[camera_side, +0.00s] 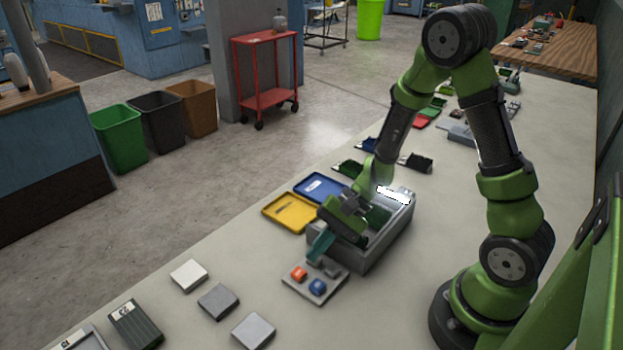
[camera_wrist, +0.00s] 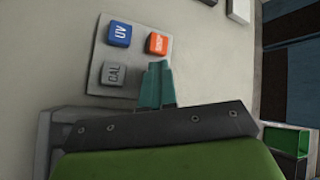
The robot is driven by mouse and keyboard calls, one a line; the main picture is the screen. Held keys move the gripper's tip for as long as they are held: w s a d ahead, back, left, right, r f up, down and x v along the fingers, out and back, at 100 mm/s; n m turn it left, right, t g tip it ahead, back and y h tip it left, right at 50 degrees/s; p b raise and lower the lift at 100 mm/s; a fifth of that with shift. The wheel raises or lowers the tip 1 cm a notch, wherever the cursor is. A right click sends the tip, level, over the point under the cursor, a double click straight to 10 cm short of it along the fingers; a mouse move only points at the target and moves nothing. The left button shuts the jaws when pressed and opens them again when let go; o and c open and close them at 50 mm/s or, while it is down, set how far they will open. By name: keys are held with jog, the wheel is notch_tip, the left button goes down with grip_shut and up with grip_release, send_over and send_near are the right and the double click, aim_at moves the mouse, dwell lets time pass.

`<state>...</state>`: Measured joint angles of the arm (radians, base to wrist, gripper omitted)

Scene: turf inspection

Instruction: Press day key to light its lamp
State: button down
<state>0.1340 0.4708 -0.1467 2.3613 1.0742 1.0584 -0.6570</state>
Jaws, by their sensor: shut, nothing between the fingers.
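A light key panel lies on the table, seen in the side view (camera_side: 321,296) and the wrist view (camera_wrist: 134,59). It bears a blue key marked UV (camera_wrist: 118,33), an orange key with an unclear label (camera_wrist: 157,43) and a grey key marked CAL (camera_wrist: 113,74). I read no day label on any key; the panel's remaining corner is hidden behind my fingers. My gripper (camera_wrist: 157,70) is shut and empty, its teal fingers over that corner. In the side view my gripper (camera_side: 316,256) points down at the panel; contact cannot be told.
A grey open box (camera_side: 362,264) stands right behind the panel, with a bright white strip (camera_side: 393,195) at its far end. Yellow (camera_side: 290,212) and blue (camera_side: 318,187) trays lie to its left. Several flat blocks (camera_side: 218,301) lie in front. Table between them is clear.

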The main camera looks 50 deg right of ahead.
jog(key=shift+s+d+r, duration=0.15)
jog(key=shift+d+r, duration=0.05)
jog(key=shift+d, duration=0.4)
jog(key=shift+r, duration=0.6)
jog(key=r, duration=0.5)
jog(key=shift+a, duration=0.2)
notch_tip(320, 180, up, 15)
jog(key=n+t+h, duration=0.4)
jog(key=n+h, duration=0.3)
jog(key=n, duration=0.2)
send_over(321, 261)
jog(key=s+d, duration=0.3)
jog(key=s, duration=0.5)
jog(key=shift+w+a+r, duration=0.1)
jog(key=shift+w+a, duration=0.05)
